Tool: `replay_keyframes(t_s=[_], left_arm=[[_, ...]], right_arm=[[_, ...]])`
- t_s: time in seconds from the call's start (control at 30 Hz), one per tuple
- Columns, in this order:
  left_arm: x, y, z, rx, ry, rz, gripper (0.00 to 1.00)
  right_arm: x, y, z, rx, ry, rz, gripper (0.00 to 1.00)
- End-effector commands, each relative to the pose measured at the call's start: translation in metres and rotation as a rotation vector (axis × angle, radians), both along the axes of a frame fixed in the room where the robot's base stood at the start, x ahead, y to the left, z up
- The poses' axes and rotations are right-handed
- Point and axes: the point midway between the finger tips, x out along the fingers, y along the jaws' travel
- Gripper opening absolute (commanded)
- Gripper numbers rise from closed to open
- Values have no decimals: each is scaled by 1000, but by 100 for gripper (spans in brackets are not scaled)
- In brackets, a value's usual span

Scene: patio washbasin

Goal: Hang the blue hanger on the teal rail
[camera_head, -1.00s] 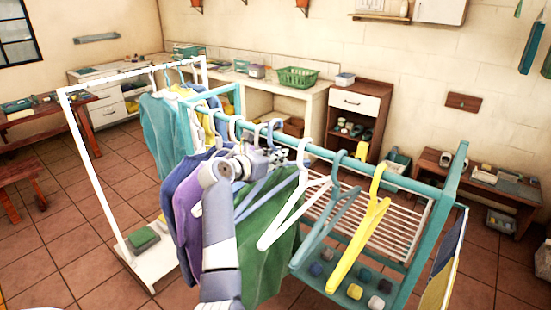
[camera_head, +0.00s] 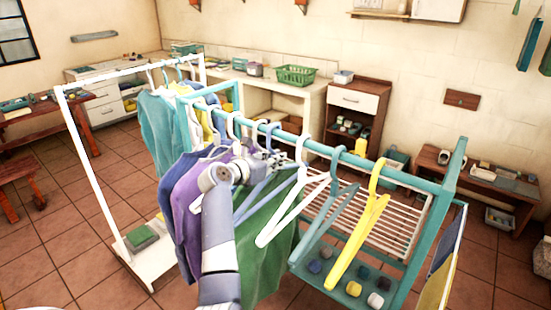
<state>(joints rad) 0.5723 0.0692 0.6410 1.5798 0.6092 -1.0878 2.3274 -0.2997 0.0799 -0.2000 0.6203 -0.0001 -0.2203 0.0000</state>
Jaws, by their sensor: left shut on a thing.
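The teal rail (camera_head: 325,147) runs across the middle of the head view on a teal stand, with several hangers and garments on it. My left gripper (camera_head: 262,166) is just below the rail and shut on the blue hanger (camera_head: 257,192), a pale blue one. Its sloping arms show right of and below the gripper, and its hook is up at the rail. I cannot tell whether the hook rests on the rail. The gripper and wrist hide part of the hanger and the clothes behind. My right gripper is not in view.
A white hanger (camera_head: 283,216), a teal hanger (camera_head: 318,229) and a yellow hanger (camera_head: 361,232) hang to the right. Purple and green garments (camera_head: 262,262) hang close around my left arm. A white rack (camera_head: 90,175) stands to the left. The rail's right end is bare.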

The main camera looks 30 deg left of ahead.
Motion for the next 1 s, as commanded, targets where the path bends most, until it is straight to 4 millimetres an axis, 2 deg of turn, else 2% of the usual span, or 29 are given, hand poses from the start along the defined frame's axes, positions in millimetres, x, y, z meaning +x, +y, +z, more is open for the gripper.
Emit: replay_keyframes(t_s=[0.3, 0.33, 0.4, 0.77, 1.0], left_arm=[[0, 0, -1, 0, -1, 0, 0], [0, 0, -1, 0, -1, 0, 19], [0, 0, -1, 0, -1, 0, 34], [-2, 0, -2, -1, 1, 0, 35], [-28, 2, -1, 0, 1, 1, 35]], right_arm=[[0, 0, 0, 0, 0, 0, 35], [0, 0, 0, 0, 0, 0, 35], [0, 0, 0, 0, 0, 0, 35], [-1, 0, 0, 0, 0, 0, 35], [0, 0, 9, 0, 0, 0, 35]])
